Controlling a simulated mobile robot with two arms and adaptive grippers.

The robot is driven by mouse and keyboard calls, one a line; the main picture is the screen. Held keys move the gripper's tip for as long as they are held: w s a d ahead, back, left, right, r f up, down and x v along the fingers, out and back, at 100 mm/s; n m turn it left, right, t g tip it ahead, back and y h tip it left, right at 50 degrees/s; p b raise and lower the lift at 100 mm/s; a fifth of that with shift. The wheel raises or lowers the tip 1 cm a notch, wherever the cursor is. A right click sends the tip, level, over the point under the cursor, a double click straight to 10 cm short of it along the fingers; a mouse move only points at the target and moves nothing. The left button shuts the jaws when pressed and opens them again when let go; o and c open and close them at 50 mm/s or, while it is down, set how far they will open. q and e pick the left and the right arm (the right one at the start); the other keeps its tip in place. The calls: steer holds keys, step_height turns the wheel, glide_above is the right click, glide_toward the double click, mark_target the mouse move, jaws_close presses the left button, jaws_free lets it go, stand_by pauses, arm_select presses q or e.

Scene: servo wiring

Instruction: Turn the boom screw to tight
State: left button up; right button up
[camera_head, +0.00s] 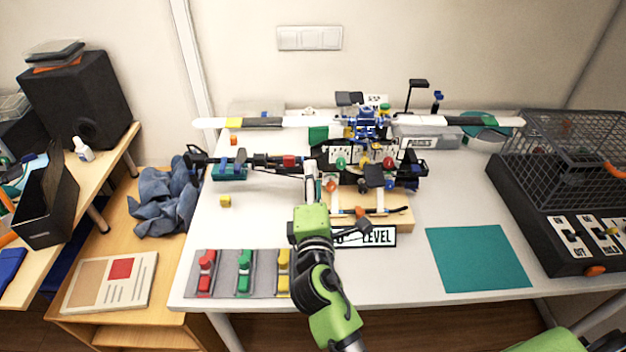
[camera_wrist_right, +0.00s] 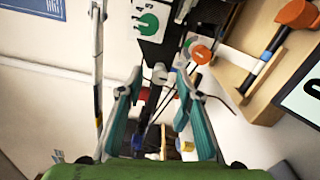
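The model helicopter (camera_head: 365,130) stands on the white table with its dark tail boom (camera_head: 250,161) reaching left. In the wrist view the boom (camera_wrist_right: 150,108) runs between my fingers as a dark rod. A grey round knob (camera_wrist_right: 160,74) shows near the fingertips; I cannot tell whether it is the boom screw. My right gripper (camera_head: 311,170) is at the boom's root, left of an orange knob (camera_head: 331,186). It also shows in the wrist view (camera_wrist_right: 158,85), with its teal fingers apart. I see no contact with a knob. My left gripper is not in view.
A panel with a green dial (camera_wrist_right: 148,25) lies close to the fingers. A wooden block (camera_head: 398,221) and the LEVEL sign (camera_head: 378,237) are in front of the helicopter. Coloured clamps (camera_head: 244,272) lie front left. A teal mat (camera_head: 478,258) and a black cage (camera_head: 570,160) are right.

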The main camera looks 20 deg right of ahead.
steer(key=v, duration=0.7)
steer(key=shift+s, duration=0.3)
steer(key=shift+a, duration=0.1)
stand_by(0.4)
